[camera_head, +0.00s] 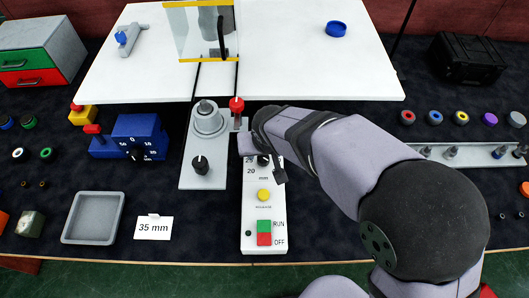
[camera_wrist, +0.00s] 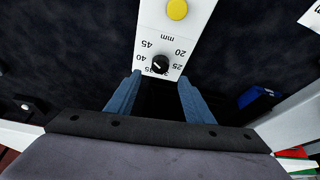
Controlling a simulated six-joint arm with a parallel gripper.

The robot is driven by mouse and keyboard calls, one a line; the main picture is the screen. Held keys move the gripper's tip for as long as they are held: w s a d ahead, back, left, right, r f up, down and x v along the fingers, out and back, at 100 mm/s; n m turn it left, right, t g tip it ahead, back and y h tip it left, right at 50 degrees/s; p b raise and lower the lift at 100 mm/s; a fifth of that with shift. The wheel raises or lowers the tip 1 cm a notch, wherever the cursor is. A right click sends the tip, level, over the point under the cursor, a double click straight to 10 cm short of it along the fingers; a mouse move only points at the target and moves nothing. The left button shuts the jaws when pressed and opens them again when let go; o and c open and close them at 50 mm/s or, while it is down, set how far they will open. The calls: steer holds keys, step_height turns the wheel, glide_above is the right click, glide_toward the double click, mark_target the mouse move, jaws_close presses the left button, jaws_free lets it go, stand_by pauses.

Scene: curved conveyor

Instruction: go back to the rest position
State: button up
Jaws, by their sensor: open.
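My gripper (camera_wrist: 158,95) is open in the wrist view, its two blue fingers apart with nothing held between them. Beyond the fingertips is a black knob (camera_wrist: 160,64) with a mm scale around it, on a white control panel (camera_wrist: 176,30). In the head view my gripper (camera_head: 270,172) is over the upper end of the white panel (camera_head: 250,212), and the arm hides part of the dial. I cannot tell whether a finger touches the knob. The panel also carries a yellow button (camera_head: 264,195), a green RUN button (camera_head: 264,226) and a red OFF button (camera_head: 264,239).
A grey plate (camera_head: 190,172) with a knob and a red-topped post (camera_head: 237,105) stands left of the panel. A blue box (camera_head: 138,135), a grey tray (camera_head: 93,217) and a "35 mm" card (camera_head: 153,227) lie further left. A rail with small posts (camera_head: 465,155) is at right.

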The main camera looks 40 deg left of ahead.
stand_by(0.4)
steer(key=w+d+r+m+h, duration=0.15)
steer(key=w+d, duration=0.25)
steer(key=d, duration=0.4)
steer(key=w+d+m+p, duration=0.1)
steer(key=w+d+m, duration=0.15)
steer(key=d, duration=0.45)
steer(key=w+d+r+m+h, duration=0.1)
steer(key=w+d, duration=0.3)
steer(key=d, duration=0.4)
steer(key=s+d+m+g, duration=0.1)
steer(key=s+d, duration=0.3)
steer(key=d, duration=0.8)
steer(key=s+d+m+g+h+p, duration=0.1)
steer(key=s+d+m, duration=0.3)
steer(key=d, duration=0.7)
steer(key=shift+s+d+f+g, duration=0.2)
steer(key=shift+s+d+g, duration=0.2)
steer(key=shift+s, duration=0.3)
steer(key=shift+c, duration=0.3)
